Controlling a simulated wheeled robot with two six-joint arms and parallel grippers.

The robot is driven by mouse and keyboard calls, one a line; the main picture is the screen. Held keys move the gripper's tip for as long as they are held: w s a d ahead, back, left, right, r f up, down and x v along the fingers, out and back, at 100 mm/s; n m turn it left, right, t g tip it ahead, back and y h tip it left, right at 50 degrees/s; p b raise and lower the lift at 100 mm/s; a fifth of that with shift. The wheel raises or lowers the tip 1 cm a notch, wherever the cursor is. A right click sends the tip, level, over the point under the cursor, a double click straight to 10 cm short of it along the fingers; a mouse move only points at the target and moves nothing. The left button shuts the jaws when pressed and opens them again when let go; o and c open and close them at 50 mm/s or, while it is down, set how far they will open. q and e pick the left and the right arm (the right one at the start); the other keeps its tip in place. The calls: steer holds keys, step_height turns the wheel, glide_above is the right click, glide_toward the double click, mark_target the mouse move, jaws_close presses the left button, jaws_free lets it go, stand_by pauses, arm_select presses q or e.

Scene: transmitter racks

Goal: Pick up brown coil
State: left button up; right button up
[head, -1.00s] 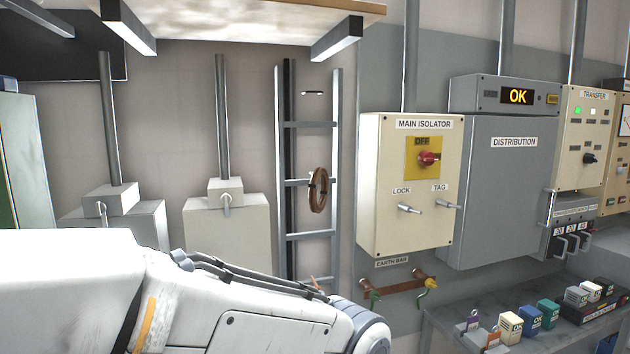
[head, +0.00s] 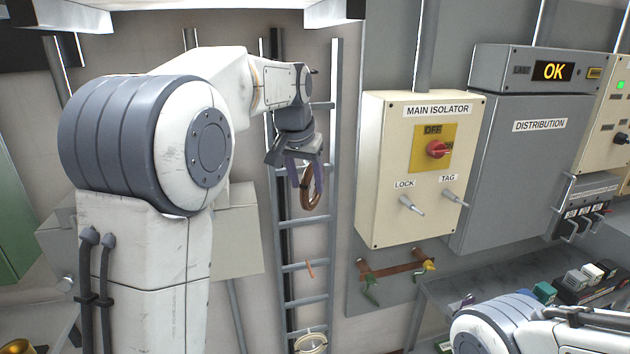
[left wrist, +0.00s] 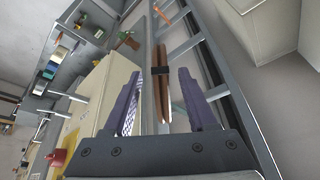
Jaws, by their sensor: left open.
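The brown coil (head: 307,195) hangs on the grey ladder-like rack on the wall, left of the main isolator box. In the left wrist view the coil (left wrist: 161,85) shows nearly edge-on, with a dark band around it, between the two purple fingers. My left gripper (head: 301,180) is open at the coil's upper part in the head view, and its fingers (left wrist: 160,95) stand apart on either side of it. I cannot tell whether a finger touches it. My right gripper is not in view; part of my right arm shows at lower right.
The rack (head: 334,130) stands behind the coil. The main isolator box (head: 385,160) with protruding handles is close on the right. A copper earth bar (head: 392,269) with clamps is below it. Another pale coil (head: 310,343) hangs lower on the rack.

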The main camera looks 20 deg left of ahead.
mark_target(311, 204)
arm_select(q)
steer(key=shift+w+f, duration=0.35)
steer(key=shift+f, duration=0.25)
steer(key=p+x, duration=0.2)
steer(key=x, duration=0.2)
steer(key=shift+w+f, duration=0.1)
steer(key=shift+f, duration=0.2)
steer(key=shift+w+f+p, duration=0.1)
steer(key=shift+f+p, duration=0.2)
steer(key=shift+f, duration=0.05)
jaws_close()
